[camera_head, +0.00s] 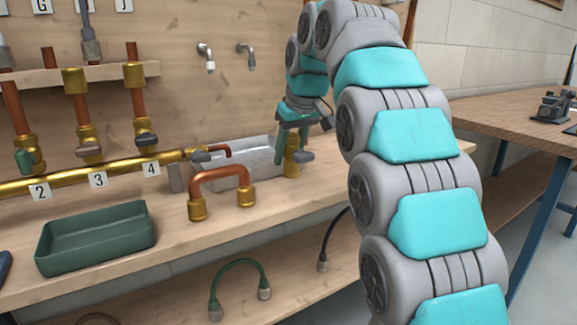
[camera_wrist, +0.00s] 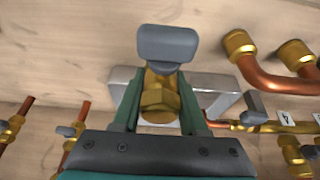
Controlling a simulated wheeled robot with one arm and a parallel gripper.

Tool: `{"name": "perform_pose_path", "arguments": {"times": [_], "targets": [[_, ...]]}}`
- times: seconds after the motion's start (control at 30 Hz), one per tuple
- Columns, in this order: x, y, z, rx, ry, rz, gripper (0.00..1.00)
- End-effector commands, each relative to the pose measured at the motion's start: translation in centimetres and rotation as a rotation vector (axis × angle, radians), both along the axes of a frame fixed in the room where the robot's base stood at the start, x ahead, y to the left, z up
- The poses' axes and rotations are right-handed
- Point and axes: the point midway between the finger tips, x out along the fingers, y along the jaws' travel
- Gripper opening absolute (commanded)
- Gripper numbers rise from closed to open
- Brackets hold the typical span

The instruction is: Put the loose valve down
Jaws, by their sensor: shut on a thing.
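The loose valve is brass with a grey lever handle. In the head view the valve (camera_head: 291,168) is upright under my gripper (camera_head: 293,135), low over the right part of the workbench (camera_head: 350,172). I cannot tell whether its lower end touches the bench top. In the wrist view the valve's brass body (camera_wrist: 158,100) is between the two green fingers of my gripper (camera_wrist: 160,112), which is shut on it. The grey handle (camera_wrist: 168,45) sticks out beyond the fingers. My gripper partly hides the valve in the head view.
A grey metal block (camera_head: 262,158) is just left of the valve. A copper U-pipe (camera_head: 222,174) with brass ends stands in front of it. A brass manifold (camera_head: 70,184) with numbered valves and a green tray (camera_head: 65,262) are further left. Bench to the right is clear.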

Motion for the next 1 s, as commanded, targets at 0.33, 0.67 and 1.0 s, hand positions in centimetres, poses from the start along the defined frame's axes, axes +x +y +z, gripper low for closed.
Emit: {"name": "perform_pose_path", "arguments": {"times": [0.33, 0.67, 1.0], "targets": [[-0.1, 0.0, -2.5, 0.001, 0.002, -0.001, 0.0], [0.0, 0.0, -3.3, 0.0, -0.002, 0.001, 0.0], [0.0, 0.0, -3.7, 0.0, -0.002, 0.0, 0.57]]}}
